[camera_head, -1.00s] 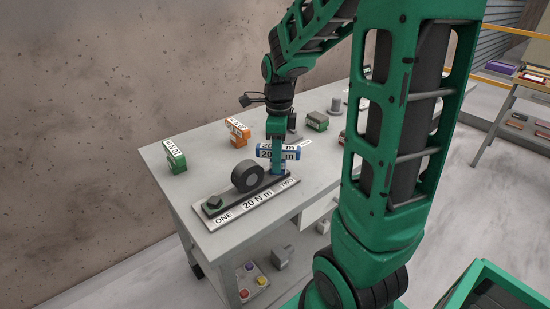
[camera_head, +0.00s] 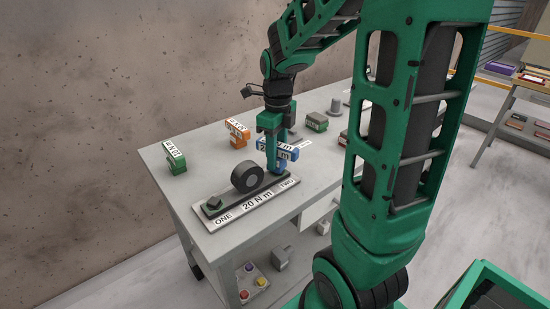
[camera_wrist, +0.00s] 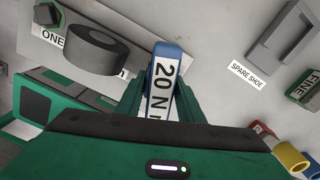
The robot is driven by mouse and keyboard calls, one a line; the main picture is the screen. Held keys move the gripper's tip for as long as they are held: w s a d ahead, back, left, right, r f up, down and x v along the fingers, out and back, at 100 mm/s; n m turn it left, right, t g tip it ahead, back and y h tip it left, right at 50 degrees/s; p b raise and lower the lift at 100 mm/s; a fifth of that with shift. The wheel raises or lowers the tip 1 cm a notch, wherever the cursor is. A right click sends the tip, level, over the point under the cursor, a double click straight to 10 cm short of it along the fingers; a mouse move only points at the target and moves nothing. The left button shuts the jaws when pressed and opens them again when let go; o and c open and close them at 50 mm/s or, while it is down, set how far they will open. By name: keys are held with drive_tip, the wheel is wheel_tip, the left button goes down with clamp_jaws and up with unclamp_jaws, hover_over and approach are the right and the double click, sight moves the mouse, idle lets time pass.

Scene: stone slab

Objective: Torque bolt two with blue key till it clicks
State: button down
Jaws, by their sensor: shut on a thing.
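The blue key (camera_head: 290,153), labelled 20 N m, stands upright over the TWO end of the plate (camera_head: 240,213). Its lower end meets the plate where bolt two is; the key and my gripper hide that bolt. My gripper (camera_head: 270,135) points down and is shut on the key's upper part. In the wrist view the key (camera_wrist: 163,80) lies between my fingers (camera_wrist: 160,103). A dark hex bolt (camera_head: 213,203) is at the ONE end.
A dark round roller (camera_head: 247,176) stands on the plate close left of the key. Green (camera_head: 175,160) and orange (camera_head: 237,134) keys stand farther back.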

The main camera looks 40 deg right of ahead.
drive_tip(key=shift+d+r, duration=0.1)
drive_tip(key=shift+r, duration=1.1)
drive_tip(key=shift+r, duration=2.5)
drive_tip(key=shift+s, duration=0.1)
